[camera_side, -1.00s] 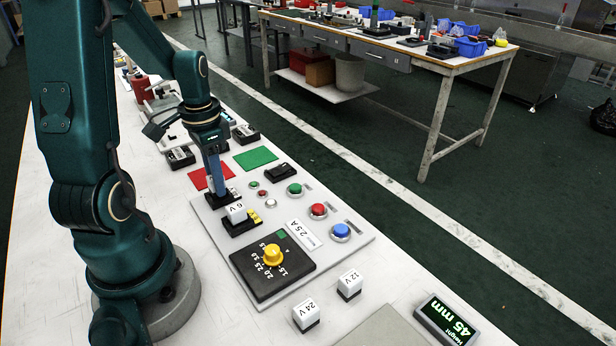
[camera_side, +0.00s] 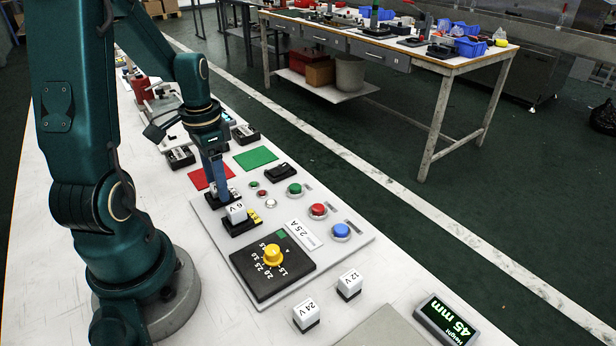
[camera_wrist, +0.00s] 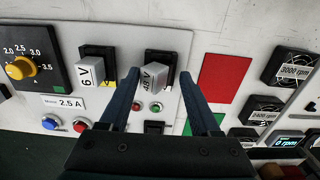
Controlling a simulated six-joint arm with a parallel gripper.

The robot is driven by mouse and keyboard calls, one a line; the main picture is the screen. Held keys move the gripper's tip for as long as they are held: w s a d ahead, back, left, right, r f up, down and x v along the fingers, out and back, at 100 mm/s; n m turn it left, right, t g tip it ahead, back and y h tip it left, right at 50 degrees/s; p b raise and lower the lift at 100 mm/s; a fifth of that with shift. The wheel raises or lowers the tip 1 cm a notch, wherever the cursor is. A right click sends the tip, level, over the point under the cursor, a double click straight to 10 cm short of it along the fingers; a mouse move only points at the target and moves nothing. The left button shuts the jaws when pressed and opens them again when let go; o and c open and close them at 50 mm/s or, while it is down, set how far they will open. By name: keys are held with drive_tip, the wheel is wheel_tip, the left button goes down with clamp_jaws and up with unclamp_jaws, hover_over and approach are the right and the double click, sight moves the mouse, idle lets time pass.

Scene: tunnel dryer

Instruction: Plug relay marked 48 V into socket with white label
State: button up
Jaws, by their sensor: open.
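The relay marked 48 V (camera_wrist: 154,78) stands in a black socket (camera_wrist: 160,57) on the grey panel, seen in the wrist view. My gripper (camera_wrist: 159,75) is open, with one finger on each side of this relay. In the side view my gripper (camera_side: 217,184) is just above the same place, and its fingers partly hide the relay. A small white patch, perhaps the label, shows beside that socket. The relay marked 6 V (camera_side: 236,212) stands in a neighbouring black socket (camera_side: 243,227) with a yellow label (camera_side: 254,215).
Loose relays marked 12 V (camera_side: 350,284) and 24 V (camera_side: 306,315) stand on the bench near the dial (camera_side: 272,262). Push buttons (camera_side: 318,210) line the panel. Red (camera_wrist: 219,84) and green flat squares lie beyond it. A display (camera_side: 447,320) reads 45 mm.

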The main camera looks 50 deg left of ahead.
drive_tip(key=shift+r, duration=2.25)
drive_tip(key=c, duration=0.4)
drive_tip(key=shift+r, duration=0.35)
drive_tip(key=c, duration=0.5)
drive_tip(key=shift+n, duration=0.8)
wheel_tip(320, 180, up, 4)
clamp_jaws()
drive_tip(key=shift+d+f, duration=0.1)
drive_tip(key=shift+f, duration=2.75)
